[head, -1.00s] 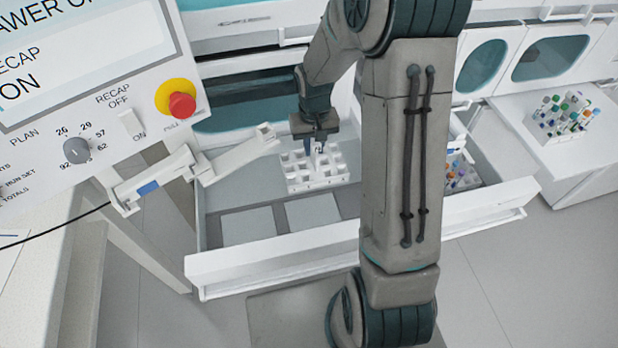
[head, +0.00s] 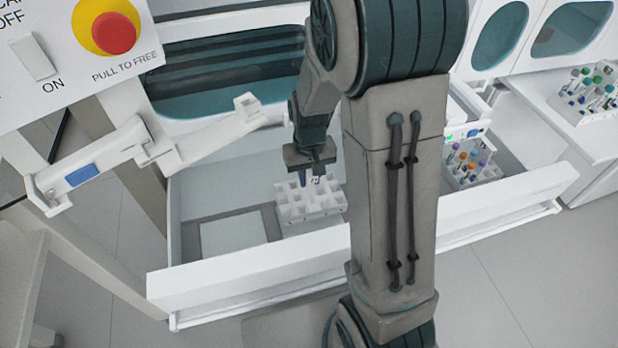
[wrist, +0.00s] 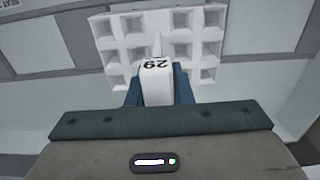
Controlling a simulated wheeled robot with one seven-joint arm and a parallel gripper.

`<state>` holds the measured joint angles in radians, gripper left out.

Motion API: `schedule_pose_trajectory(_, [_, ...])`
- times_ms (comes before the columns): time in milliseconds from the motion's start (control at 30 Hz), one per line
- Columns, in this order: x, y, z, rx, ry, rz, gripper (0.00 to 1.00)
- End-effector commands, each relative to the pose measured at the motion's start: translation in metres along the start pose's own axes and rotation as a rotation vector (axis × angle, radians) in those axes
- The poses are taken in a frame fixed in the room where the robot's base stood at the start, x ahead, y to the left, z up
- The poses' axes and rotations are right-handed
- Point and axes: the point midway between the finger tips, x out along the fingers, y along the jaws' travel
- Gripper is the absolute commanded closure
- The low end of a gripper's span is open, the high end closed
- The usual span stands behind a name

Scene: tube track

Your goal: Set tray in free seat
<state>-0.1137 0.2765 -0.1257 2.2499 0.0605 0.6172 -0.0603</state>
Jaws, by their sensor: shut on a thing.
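The tray (head: 310,208) is a white rack of open square cells with an upright handle marked with a number. My gripper (head: 317,181) is shut on the handle from above. In the wrist view the blue fingers (wrist: 160,95) pinch the handle, and the empty cells of the tray (wrist: 207,52) spread beyond it.
The drawer's front wall (head: 250,266) stands close before the tray. A white jointed bracket (head: 205,140) reaches over the drawer's left side. Tube racks stand right of my arm (head: 468,162) and at the far right (head: 588,92). A control panel (head: 60,50) fills the upper left.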

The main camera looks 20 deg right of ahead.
Motion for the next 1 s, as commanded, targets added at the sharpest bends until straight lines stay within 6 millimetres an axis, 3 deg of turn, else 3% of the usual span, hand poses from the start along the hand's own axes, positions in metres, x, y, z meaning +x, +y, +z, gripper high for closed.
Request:
schedule_pose_trajectory(600, [0.045, 0.001, 0.000, 0.003, 0.001, 0.000, 1.00])
schedule_pose_trajectory(1000, [0.048, 0.002, 0.000, 0.004, 0.001, 0.000, 1.00])
